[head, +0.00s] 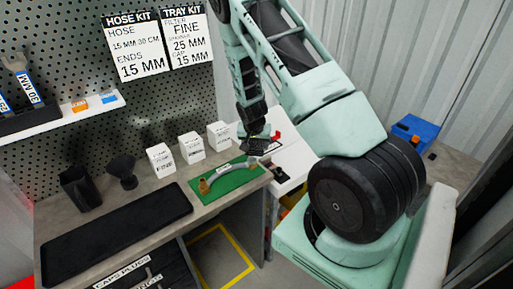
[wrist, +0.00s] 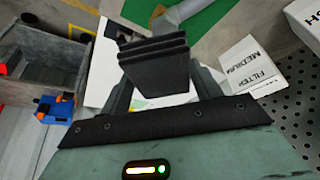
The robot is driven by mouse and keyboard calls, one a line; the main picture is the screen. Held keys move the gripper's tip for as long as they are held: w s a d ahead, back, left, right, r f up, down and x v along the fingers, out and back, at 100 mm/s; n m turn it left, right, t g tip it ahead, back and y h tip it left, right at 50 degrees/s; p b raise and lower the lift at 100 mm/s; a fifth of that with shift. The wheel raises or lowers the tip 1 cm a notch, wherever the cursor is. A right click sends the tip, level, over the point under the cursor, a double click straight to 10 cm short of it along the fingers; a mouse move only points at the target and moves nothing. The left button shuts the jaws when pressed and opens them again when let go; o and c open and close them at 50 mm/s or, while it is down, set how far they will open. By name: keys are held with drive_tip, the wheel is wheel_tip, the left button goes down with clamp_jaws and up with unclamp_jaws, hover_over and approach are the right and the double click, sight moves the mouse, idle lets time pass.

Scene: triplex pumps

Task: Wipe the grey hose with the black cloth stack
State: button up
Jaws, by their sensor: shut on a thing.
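The grey hose (head: 222,173) lies on a green mat (head: 240,179) near the right end of the workbench, with a brass-coloured fitting at its left end. Part of the hose (wrist: 183,11) shows at the top of the wrist view, on the green mat. My gripper (head: 257,143) is above and beside the right end of the mat. In the wrist view my gripper (wrist: 155,78) is shut on the black cloth stack (wrist: 155,62), a layered dark block between the fingers. The cloth appears apart from the hose. The hose's far part is out of the wrist view.
Several white labelled boxes (head: 192,147) stand behind the mat. A black tray (head: 115,236) and dark holders (head: 79,188) are to the left on the bench. A white surface (head: 295,160) is right of the mat. The wrist view shows a grey bin (wrist: 40,55) and a blue object (wrist: 55,109).

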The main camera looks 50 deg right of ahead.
drive_tip(key=shift+r+p, duration=1.05)
drive_tip(key=shift+r, duration=1.1)
